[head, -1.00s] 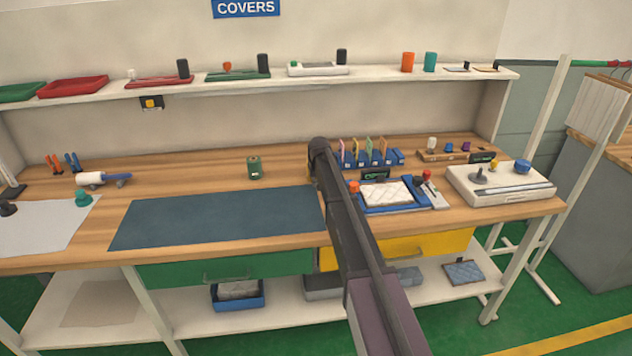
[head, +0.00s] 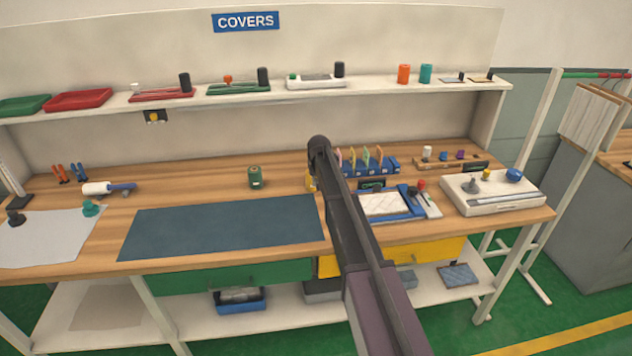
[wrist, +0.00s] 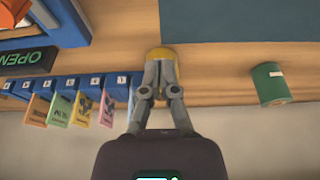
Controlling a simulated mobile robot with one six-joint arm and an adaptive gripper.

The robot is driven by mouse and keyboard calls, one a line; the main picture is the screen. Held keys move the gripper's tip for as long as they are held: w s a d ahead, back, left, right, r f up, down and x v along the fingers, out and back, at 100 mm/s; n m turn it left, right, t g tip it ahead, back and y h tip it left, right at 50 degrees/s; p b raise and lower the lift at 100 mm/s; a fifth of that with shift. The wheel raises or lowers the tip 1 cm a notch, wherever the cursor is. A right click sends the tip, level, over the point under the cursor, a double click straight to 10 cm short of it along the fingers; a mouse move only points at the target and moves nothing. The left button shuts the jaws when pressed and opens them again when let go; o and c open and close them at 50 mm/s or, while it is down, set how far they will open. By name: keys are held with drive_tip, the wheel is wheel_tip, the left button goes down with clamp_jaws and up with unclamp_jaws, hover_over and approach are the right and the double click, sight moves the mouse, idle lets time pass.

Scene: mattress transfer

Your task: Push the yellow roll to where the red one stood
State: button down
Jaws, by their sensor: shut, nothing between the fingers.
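The yellow roll (wrist: 160,53) is at the fingertips of my gripper (wrist: 158,68) in the wrist view. The fingers are shut together with nothing between them, and partly cover the roll; contact is not clear. In the head view a small strip of the yellow roll (head: 309,181) shows left of my arm, which hides the rest and the gripper. A green roll (head: 255,177) stands upright on the bench to the left of it; it also shows in the wrist view (wrist: 270,84). I see no red roll on the bench.
A blue divider rack (head: 375,168) with coloured cards stands right of my arm, and it is close beside the gripper in the wrist view (wrist: 60,88). A dark blue mat (head: 220,226) lies in front. Orange (head: 403,74) and teal (head: 426,73) rolls stand on the shelf.

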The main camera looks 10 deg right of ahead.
drive_tip(key=shift+p+v, duration=0.7)
drive_tip(key=shift+v, duration=0.3)
drive_tip(key=shift+s, duration=0.1)
drive_tip(key=s+g, duration=0.3)
drive_tip(key=s, duration=3.8)
drive_tip(key=shift+d+f, duration=0.4)
